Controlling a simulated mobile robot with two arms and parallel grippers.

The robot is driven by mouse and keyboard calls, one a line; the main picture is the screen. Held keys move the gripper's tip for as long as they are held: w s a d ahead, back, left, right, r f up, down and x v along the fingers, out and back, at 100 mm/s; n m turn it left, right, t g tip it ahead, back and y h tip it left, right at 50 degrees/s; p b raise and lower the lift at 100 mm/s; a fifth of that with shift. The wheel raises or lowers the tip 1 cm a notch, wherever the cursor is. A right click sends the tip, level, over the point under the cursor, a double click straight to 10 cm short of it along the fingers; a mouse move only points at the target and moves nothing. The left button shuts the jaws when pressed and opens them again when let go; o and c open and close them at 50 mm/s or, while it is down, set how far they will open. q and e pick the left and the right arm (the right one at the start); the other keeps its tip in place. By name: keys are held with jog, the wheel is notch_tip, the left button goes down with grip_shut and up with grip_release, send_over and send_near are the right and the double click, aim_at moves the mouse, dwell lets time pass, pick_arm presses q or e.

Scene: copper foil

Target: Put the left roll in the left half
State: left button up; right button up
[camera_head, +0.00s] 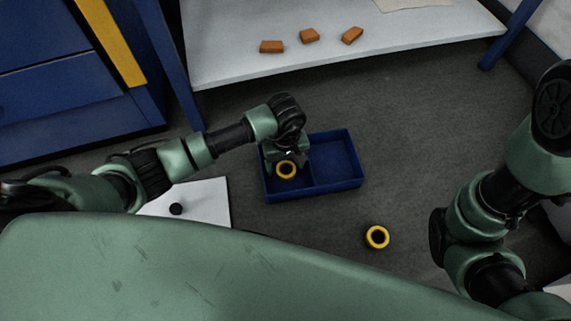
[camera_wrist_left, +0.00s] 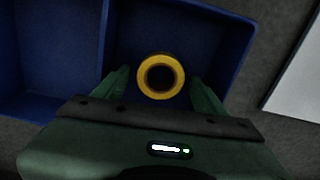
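A blue two-compartment box (camera_head: 337,184) stands on the dark floor. A yellow roll with a dark centre (camera_head: 286,169) is in the box's left half. It also shows in the left wrist view (camera_wrist_left: 160,92), within the compartment that is on the right there. My left gripper (camera_head: 284,157) is over that left half. In the wrist view its two fingers stand apart on either side of the roll, with a gap visible on each side. A second yellow roll (camera_head: 377,237) lies on the floor, right of and in front of the box. My right gripper is not visible.
A white table (camera_head: 230,55) behind bears several orange-brown blocks (camera_head: 309,36). A blue cabinet (camera_head: 60,100) stands at the left. A white sheet (camera_head: 212,203) with a small dark round object (camera_head: 176,209) is left of the box.

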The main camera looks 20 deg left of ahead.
pick_arm(q)
notch_tip(320, 180, up, 12)
jog(key=p, duration=0.9)
jog(key=shift+r, duration=0.2)
